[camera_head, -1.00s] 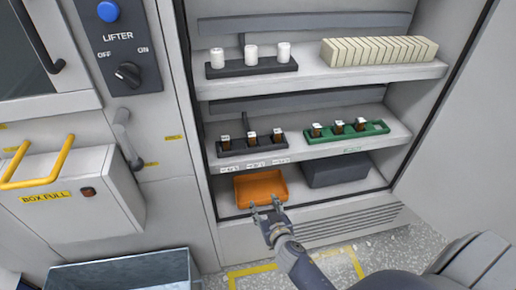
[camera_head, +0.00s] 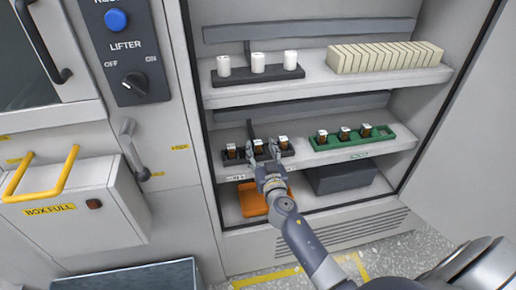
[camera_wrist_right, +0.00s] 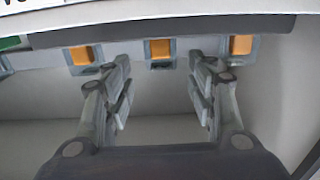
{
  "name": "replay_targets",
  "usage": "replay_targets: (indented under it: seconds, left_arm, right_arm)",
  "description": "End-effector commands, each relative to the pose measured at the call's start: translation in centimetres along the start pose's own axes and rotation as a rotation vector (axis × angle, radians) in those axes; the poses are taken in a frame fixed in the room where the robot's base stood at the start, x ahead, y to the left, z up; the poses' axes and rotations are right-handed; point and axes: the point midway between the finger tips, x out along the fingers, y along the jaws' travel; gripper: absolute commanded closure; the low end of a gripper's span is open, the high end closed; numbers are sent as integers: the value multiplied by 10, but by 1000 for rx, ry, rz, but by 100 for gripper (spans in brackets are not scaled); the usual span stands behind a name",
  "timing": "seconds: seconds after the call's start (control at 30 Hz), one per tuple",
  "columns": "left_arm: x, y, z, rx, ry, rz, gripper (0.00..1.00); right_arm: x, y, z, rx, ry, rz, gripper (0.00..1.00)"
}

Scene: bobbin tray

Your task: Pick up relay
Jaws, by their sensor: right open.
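Three small brown relays with white tops, a left one (camera_head: 231,152), a middle one (camera_head: 258,147) and a right one (camera_head: 284,142), stand in a dark tray on the middle shelf. My right gripper (camera_head: 264,150) is open at the front of this tray, with its fingers around the middle relay's position. In the right wrist view, the middle relay (camera_wrist_right: 160,49) shows as an orange block beyond the gap between the open fingers (camera_wrist_right: 160,80). Nothing is held. The fingers partly hide the tray. My left gripper is not in view.
A green tray (camera_head: 385,136) with three similar relays stands to the right on the same shelf. Above are white bobbins (camera_head: 258,63) and a row of cream blocks (camera_head: 385,57). Below are an orange bin (camera_head: 250,200) and a dark box (camera_head: 342,178).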

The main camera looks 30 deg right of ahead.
Motion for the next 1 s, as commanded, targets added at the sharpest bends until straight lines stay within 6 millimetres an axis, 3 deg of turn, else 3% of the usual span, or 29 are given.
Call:
replay_targets:
  seconds: [0.27, 0.57, 0.6, 0.8, 1.0]
  left_arm:
    - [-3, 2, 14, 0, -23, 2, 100]
    - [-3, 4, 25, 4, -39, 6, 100]
    - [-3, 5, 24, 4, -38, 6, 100]
    - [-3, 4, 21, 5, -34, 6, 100]
    - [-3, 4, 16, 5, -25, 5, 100]
  right_arm:
    - [36, -2, 2, -2, 1, 0, 48]
    - [41, -2, 3, -1, 0, 0, 48]
    - [41, -2, 3, -1, 0, 0, 51]
    - [40, -2, 3, 0, 0, 0, 96]
    - [40, -2, 3, 0, 0, 0, 97]
